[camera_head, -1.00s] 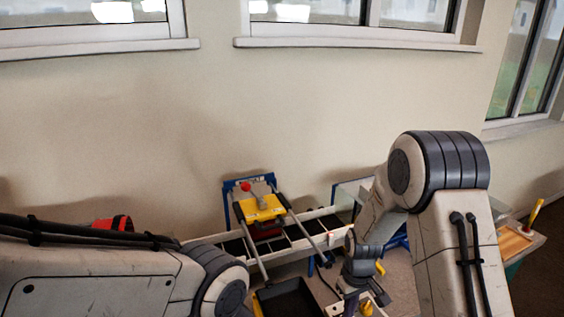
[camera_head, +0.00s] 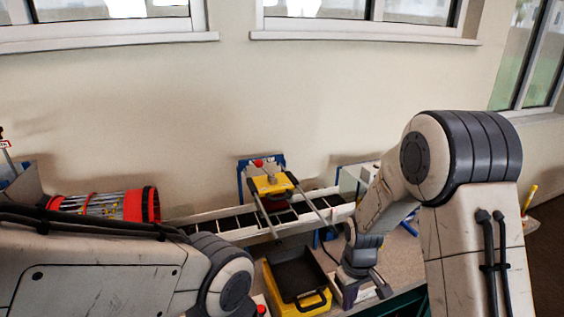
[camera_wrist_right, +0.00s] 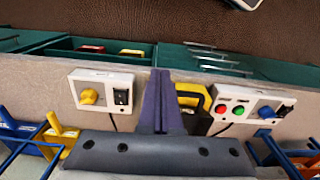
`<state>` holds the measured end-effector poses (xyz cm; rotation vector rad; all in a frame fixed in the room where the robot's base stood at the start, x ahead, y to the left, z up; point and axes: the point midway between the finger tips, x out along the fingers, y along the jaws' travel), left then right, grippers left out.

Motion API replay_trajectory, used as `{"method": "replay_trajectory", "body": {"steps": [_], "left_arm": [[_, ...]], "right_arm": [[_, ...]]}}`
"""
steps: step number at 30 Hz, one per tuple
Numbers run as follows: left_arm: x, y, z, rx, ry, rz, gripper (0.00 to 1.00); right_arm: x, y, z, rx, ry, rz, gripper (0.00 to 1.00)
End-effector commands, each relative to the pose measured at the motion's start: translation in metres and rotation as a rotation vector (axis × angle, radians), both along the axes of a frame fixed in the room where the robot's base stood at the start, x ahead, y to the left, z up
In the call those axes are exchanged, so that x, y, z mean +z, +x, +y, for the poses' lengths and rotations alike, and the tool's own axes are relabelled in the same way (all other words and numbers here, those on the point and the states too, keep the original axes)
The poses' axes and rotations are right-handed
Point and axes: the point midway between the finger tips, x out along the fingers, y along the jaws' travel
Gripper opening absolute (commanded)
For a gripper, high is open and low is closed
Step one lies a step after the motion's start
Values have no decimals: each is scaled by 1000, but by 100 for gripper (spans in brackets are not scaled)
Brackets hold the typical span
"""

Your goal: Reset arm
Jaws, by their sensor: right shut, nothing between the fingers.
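My right arm (camera_head: 455,190) comes in from the right in the head view and bends down, with its wrist low over the bench. My right gripper (camera_wrist_right: 160,75) shows in the wrist view, with its dark fingers together and nothing between them. In the head view its wrist (camera_head: 358,262) is beside a yellow and black tray box (camera_head: 310,308). My left arm (camera_head: 95,275) crosses the lower left, and its gripper is out of the frame.
A white-railed conveyor (camera_head: 225,212) runs behind, under a yellow-topped device (camera_head: 272,185). A red-rimmed cylinder (camera_head: 145,205) lies at left. The wrist view shows a yellow-knob switch box (camera_wrist_right: 90,97), a button box (camera_wrist_right: 240,108) and green bins (camera_wrist_right: 140,52).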

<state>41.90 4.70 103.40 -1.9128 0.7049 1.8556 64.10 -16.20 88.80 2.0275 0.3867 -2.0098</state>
Motion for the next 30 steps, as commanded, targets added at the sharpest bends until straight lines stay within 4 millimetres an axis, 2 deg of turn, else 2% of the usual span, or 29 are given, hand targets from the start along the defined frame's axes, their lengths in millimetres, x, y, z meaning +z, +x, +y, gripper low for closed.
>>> {"method": "replay_trajectory", "body": {"steps": [5,11,14,18,21,24,27,30], "left_arm": [[0,0,0,0,0,0,0],[0,0,0,0,0,0,0],[0,0,0,0,0,0,0],[0,0,0,0,0,0,0],[0,0,0,0,0,0,0],[0,0,0,0,0,0,0],[0,0,0,0,0,0,0],[0,0,0,0,0,0,0]], "right_arm": [[28,-17,28,34,7,-9,0],[68,-54,66,87,20,-17,0],[92,-85,87,125,33,-22,0],[124,-147,110,192,55,-22,0],[137,-184,115,227,70,-16,0],[143,-208,115,251,78,-11,0],[146,-220,115,263,82,-7,0],[146,-223,114,265,82,-5,0]]}}
